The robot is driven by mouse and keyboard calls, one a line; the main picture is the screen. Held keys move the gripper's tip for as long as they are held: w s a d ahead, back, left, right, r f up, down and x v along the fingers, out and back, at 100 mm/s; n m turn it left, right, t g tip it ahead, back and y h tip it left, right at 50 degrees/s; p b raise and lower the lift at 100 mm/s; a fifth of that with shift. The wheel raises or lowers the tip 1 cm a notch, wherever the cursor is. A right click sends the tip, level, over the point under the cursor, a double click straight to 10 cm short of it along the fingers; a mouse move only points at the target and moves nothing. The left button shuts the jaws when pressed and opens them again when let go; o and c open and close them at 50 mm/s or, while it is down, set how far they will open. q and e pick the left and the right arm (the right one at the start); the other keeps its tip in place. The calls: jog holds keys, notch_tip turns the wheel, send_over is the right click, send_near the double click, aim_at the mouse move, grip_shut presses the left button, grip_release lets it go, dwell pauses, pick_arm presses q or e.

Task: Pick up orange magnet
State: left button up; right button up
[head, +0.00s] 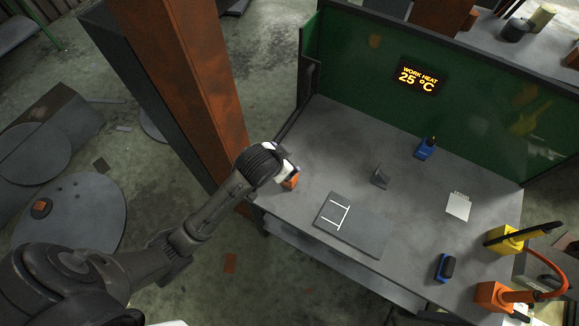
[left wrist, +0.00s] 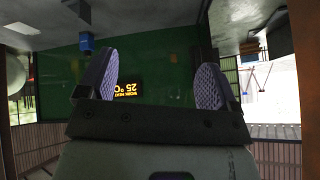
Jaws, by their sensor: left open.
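The orange magnet (head: 291,181) is a small orange block at the left end of the grey table. My left gripper is right by it in the head view and partly covers it. A tan-orange block with a dark top, which looks like the same magnet (left wrist: 250,48), shows at the right of the left wrist view, outside the fingers. My left gripper (left wrist: 158,66) is open, with two ridged fingers apart and nothing between them. Whether it touches the magnet cannot be told. My right gripper is not in view.
The table holds a grey plate with white marks (head: 367,238), a dark bracket (head: 380,176), two blue blocks (head: 425,150) (head: 444,268) and a white card (head: 458,206). Yellow (head: 503,239) and orange (head: 489,297) devices are at right. A green panel (head: 350,60) stands behind.

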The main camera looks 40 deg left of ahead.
pick_arm(q)
jog(key=w+f+n+g, duration=0.1)
jog(key=w+f, duration=0.1)
jog(key=f, duration=0.5)
jog(key=w+a+f+n+g+b, duration=0.1)
jog(key=w+f, duration=0.1)
jog(key=f, duration=0.6)
jog(key=w+a+f+n+b, duration=0.1)
jog(key=w+f, duration=0.1)
jog(key=f, duration=0.5)
jog(key=shift+w+a+f+n+g, duration=0.25)
jog(key=shift+w+f+n+g, duration=0.05)
jog(key=shift+w+n+g, duration=0.1)
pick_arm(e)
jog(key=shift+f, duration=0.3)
pick_arm(q)
jog(key=shift+s, duration=0.1)
jog(key=c, duration=1.4)
jog(key=shift+r, duration=0.1)
jog(key=shift+c, duration=0.8)
